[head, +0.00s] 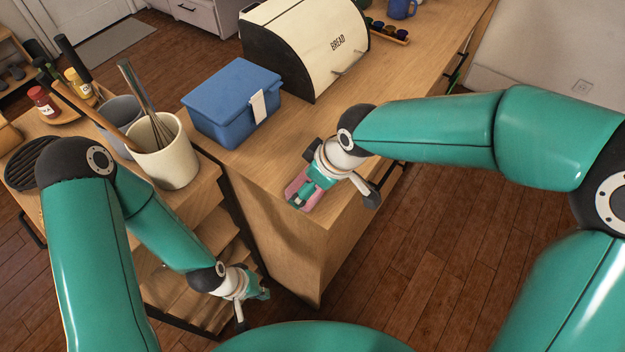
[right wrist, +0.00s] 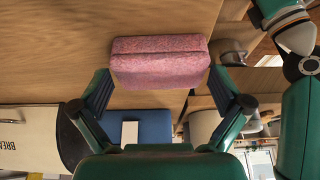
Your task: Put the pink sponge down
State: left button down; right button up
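The pink sponge (head: 313,200) is at the near corner of the wooden counter in the head view, partly hidden by my right gripper (head: 303,193). In the right wrist view the sponge (right wrist: 160,62) lies across the fingertips of my right gripper (right wrist: 160,80), with one finger against each end. The gripper is shut on it. The sponge is right at or just above the counter top; I cannot tell whether it touches. My left gripper (head: 257,291) hangs low in front of the shelf unit, away from the sponge. Its finger opening cannot be made out.
A blue lidded box (head: 232,103) and a cream bread bin (head: 305,45) stand behind the sponge on the counter (head: 400,75). A cream crock (head: 165,155) with a whisk stands on the lower unit at left. Bare counter lies right of the box.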

jog(key=v, duration=1.2)
jog(key=shift+r, duration=0.15)
jog(key=shift+a, duration=0.1)
